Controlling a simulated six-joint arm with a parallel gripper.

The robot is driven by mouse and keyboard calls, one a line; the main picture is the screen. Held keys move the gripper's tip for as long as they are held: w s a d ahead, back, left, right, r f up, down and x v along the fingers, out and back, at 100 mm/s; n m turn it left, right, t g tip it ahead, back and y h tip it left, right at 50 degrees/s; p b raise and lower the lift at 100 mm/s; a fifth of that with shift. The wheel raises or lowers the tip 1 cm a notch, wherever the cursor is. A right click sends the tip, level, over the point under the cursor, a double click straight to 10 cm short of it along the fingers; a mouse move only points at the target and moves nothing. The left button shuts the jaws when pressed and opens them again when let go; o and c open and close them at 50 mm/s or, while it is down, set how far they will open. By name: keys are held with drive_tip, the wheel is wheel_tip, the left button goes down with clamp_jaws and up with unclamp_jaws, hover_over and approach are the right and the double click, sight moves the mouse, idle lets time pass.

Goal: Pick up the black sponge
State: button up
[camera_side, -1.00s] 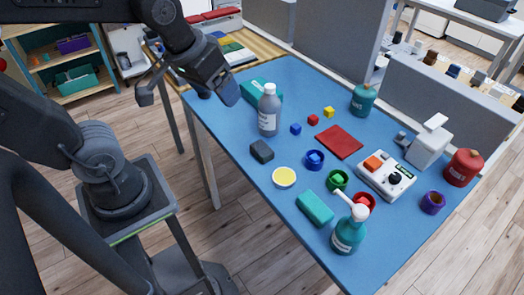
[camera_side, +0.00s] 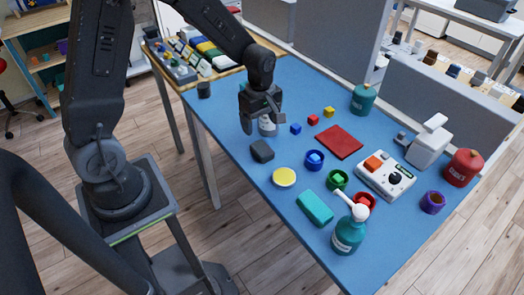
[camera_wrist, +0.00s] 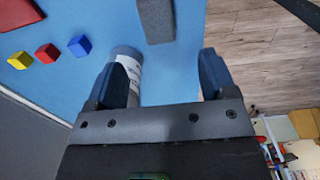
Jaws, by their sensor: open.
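The black sponge (camera_side: 262,151), a small dark grey block, lies on the blue table near its left edge. It also shows at the top of the wrist view (camera_wrist: 156,20), ahead of the fingers and cut off by the frame edge. My gripper (camera_side: 261,119) is above the table, behind the sponge in the side view and apart from it. In the wrist view its two fingers (camera_wrist: 166,70) are spread with nothing held between them.
Red, blue and yellow cubes (camera_side: 313,120) and a red pad (camera_side: 339,141) lie to the right. A yellow-topped round dish (camera_side: 284,177), a teal block (camera_side: 315,207) and a teal pump bottle (camera_side: 349,233) are nearer the front. The table edge runs close to the sponge's left.

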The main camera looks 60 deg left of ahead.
sight(262, 147)
drive_tip(key=f, duration=1)
drive_tip(key=shift+w+d+f, duration=0.1)
drive_tip(key=shift+w+f, duration=0.1)
drive_tip(key=shift+f, duration=0.1)
drive_tip(key=c, duration=1)
drive_tip(key=shift+r, duration=0.1)
